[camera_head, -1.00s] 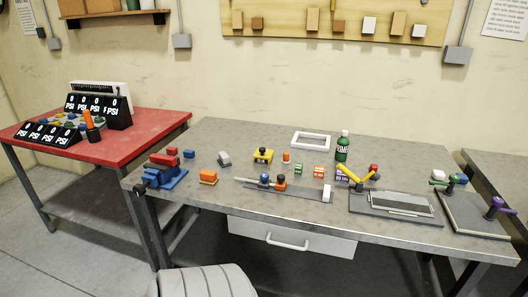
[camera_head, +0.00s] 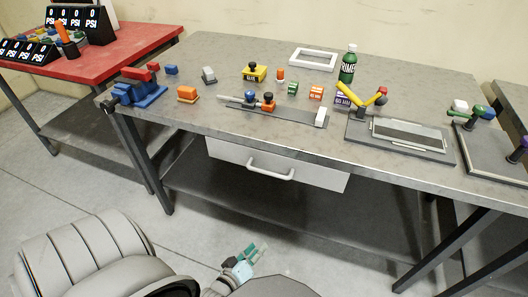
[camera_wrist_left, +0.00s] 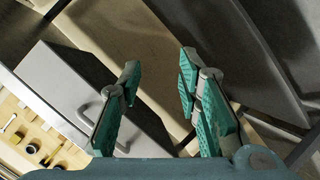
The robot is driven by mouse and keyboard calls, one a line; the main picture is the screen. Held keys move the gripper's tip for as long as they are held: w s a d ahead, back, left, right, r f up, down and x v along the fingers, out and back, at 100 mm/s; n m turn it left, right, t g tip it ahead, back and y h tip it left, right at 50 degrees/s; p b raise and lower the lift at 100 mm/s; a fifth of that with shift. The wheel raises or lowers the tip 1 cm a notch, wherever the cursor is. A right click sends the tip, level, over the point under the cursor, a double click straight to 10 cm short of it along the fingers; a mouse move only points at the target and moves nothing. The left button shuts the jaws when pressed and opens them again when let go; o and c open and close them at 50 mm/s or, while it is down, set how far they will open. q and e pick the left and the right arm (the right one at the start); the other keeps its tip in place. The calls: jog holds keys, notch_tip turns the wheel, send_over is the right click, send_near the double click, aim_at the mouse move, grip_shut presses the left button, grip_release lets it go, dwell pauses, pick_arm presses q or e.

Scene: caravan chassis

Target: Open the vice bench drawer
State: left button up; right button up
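The vice bench (camera_head: 200,128) has a light grey drawer (camera_head: 320,179) under its front edge. The drawer looks shut, its front close under the worktop. A pale bar handle (camera_head: 270,168) sits on its front. A blue and red vice (camera_head: 140,92) stands at the worktop's left end. My left gripper (camera_head: 254,254) is in front of and below the drawer, apart from the handle. In the left wrist view the teal fingers (camera_wrist_left: 160,78) are spread and empty; the drawer front (camera_wrist_left: 62,82) and handle (camera_wrist_left: 92,118) show left of them. My right gripper is not in view.
A red table (camera_head: 110,62) stands at the left and another bench (camera_head: 510,97) at the right. Small parts, a green bottle (camera_head: 348,66) and a white frame (camera_head: 313,59) lie or stand on the worktop. A lower shelf (camera_head: 300,215) runs beneath the drawer.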

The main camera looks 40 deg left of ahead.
pick_arm(q)
jog(key=w+a+r+n+t+y+b, duration=0.2)
jog(key=w+r+n+t+b, duration=0.15)
jog(key=r+n, duration=0.25)
jog(key=n+t+y, duration=0.2)
jog(key=n+y, duration=0.1)
jog(key=n, duration=0.1)
send_near(269, 172)
jog(key=x, duration=1)
jog(key=shift+w+f+p, duration=0.1)
jog(key=shift+f+p, duration=0.25)
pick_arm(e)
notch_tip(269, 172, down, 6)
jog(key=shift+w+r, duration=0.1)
pick_arm(q)
grip_shut()
